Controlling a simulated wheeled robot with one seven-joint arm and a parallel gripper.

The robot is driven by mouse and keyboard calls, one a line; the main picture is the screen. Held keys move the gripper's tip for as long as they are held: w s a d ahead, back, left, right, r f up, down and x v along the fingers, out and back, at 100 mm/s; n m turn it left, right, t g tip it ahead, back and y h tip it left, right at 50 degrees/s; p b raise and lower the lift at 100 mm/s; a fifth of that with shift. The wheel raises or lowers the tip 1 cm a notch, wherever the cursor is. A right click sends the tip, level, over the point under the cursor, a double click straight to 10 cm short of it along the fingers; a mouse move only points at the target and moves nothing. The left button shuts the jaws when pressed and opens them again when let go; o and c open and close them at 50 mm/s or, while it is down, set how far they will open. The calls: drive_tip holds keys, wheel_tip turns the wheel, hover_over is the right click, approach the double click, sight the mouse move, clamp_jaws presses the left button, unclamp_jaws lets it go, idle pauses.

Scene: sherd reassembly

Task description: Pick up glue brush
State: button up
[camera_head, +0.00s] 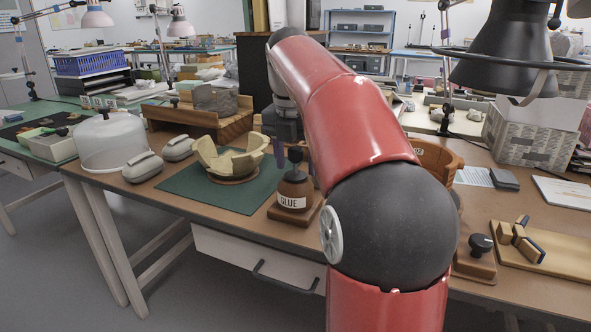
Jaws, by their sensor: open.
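The brown glue bottle (294,190), with a white label reading GLUE, stands upright on a small wooden base (296,214) near the table's front edge. A dark knob (295,154) stands up from its neck. This seems to be the top of the glue brush; the rest of the brush is hidden in the bottle. My gripper (292,152) is open, pointing down at the height of the knob. One finger shows just left of the knob, and my arm partly covers the other side. I cannot tell whether the fingers are around the knob or behind it.
A partly rebuilt cream bowl (231,160) stands on a green mat (188,187) left of the bottle. A clear dome (110,142) and two grey rounded objects (143,167) stand farther left. A wooden holder (200,125) is behind. A black lamp (505,50) hangs at right.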

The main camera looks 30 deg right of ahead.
drive_tip(key=c, duration=0.9)
drive_tip(key=shift+o, duration=0.2)
